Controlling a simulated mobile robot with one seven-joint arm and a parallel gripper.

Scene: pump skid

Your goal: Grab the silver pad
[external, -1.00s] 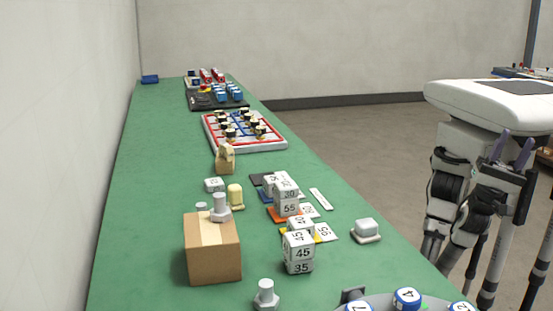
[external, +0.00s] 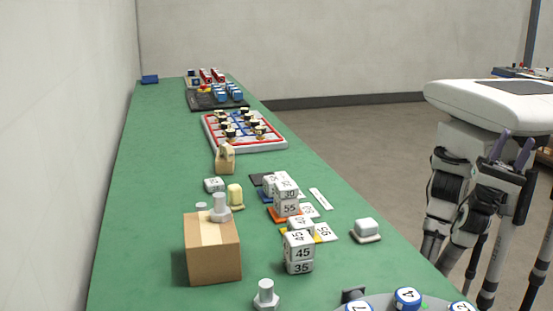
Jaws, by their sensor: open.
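Several small flat coloured pads lie on the green bench among number cubes. I cannot say for sure which is silver. A pale grey-white pad (external: 372,240) lies near the bench's right edge, with a white block (external: 366,226) on it. Another pale pad (external: 310,211) lies partly hidden beside the cube stack (external: 287,197). My gripper (external: 517,139) has two purple fingers, spread apart and pointing up. It is empty, at the folded arm on the right, off the bench and well away from the pads.
A cardboard box (external: 212,248) with a grey bolt on top stands left of the cubes (external: 299,251). Another bolt (external: 265,296) stands in front. A round tray (external: 382,301) with blue-topped pieces is at the bottom. The bench's left side is mostly clear.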

